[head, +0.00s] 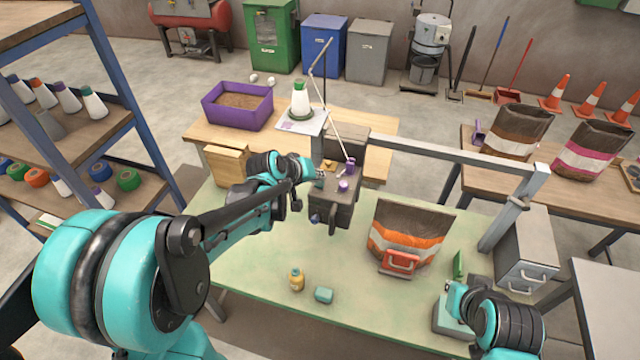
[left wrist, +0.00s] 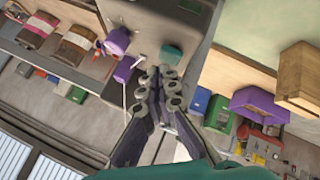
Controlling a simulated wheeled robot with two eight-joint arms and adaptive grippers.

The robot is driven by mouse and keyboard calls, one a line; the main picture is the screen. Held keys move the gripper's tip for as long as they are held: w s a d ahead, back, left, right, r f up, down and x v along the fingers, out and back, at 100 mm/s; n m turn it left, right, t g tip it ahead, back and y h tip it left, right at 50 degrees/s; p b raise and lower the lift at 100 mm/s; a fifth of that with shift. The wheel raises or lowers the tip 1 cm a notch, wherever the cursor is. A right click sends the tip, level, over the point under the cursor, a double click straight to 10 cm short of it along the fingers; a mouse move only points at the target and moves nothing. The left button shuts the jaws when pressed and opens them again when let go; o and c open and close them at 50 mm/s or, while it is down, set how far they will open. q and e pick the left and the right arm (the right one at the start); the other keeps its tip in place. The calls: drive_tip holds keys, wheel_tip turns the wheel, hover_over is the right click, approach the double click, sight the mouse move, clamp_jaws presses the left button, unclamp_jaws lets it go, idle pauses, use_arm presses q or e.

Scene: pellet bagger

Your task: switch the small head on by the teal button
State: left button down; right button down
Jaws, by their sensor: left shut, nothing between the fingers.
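The small head is a dark grey box (head: 335,205) hanging over the green bench, with purple knobs (head: 343,186) on its top. The teal button (head: 319,183) is at the left of that top, partly hidden by my left gripper (head: 310,178). In the left wrist view the teal button (left wrist: 171,55) lies just beyond the tips of my left gripper (left wrist: 159,82). The left fingers are shut and empty; I cannot tell whether they touch the button. My right arm is at the lower right, over the bench; its fingers are not clear.
An open brown and orange bag (head: 408,238) stands right of the head, with a red clamp (head: 400,262) at its front. A grey beam (head: 455,158) crosses behind the bag.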

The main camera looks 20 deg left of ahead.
sight(318, 185)
use_arm(q)
drive_tip(key=shift+f+b, duration=0.45)
drive_tip(key=shift+f, duration=0.1)
idle(0.7)
drive_tip(key=shift+r, duration=0.1)
drive_tip(key=shift+r+p, duration=0.75)
drive_tip(key=shift+r, duration=0.15)
wheel_tip(318, 185, up, 6)
drive_tip(key=p, duration=0.4)
idle(0.3)
